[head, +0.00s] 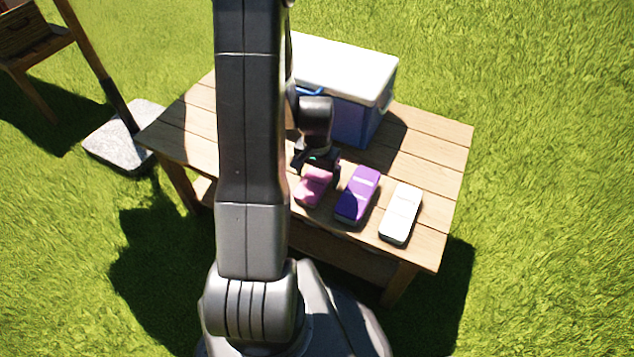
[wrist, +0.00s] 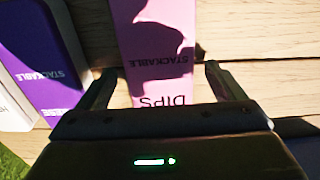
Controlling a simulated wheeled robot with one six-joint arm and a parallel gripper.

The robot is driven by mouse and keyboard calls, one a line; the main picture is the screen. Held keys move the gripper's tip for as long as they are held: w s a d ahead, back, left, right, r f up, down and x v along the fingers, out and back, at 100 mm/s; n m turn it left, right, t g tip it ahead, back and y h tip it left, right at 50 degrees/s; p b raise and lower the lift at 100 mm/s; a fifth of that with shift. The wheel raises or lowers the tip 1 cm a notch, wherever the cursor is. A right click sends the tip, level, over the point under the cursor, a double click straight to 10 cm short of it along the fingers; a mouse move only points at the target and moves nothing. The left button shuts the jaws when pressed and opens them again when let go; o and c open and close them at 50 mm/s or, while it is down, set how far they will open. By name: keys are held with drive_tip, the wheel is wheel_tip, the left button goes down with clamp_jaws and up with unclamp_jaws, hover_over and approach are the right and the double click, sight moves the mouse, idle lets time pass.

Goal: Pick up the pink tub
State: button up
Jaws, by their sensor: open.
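The pink tub (head: 313,188) lies on the wooden table, leftmost of three similar tubs. In the wrist view the pink tub (wrist: 158,50) shows dark lettering, with "STACKABLE" and "DIPS" upside down. My gripper (head: 318,165) is over its far part in the head view. In the wrist view my gripper (wrist: 158,82) is open, with one finger on each side of the pink tub and gaps between. I cannot tell how far the fingertips are above the table. Part of the tub is hidden behind the gripper body.
A purple tub (head: 358,195) lies close to the right of the pink one, and a white tub (head: 401,213) lies beyond it. A blue cooler (head: 347,75) with a white lid stands behind on the table (head: 432,150). Bare planks show at the table's right side.

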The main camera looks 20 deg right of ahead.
drive_tip(key=shift+f, duration=0.5)
drive_tip(key=shift+r, duration=0.15)
drive_tip(key=c, duration=1.2)
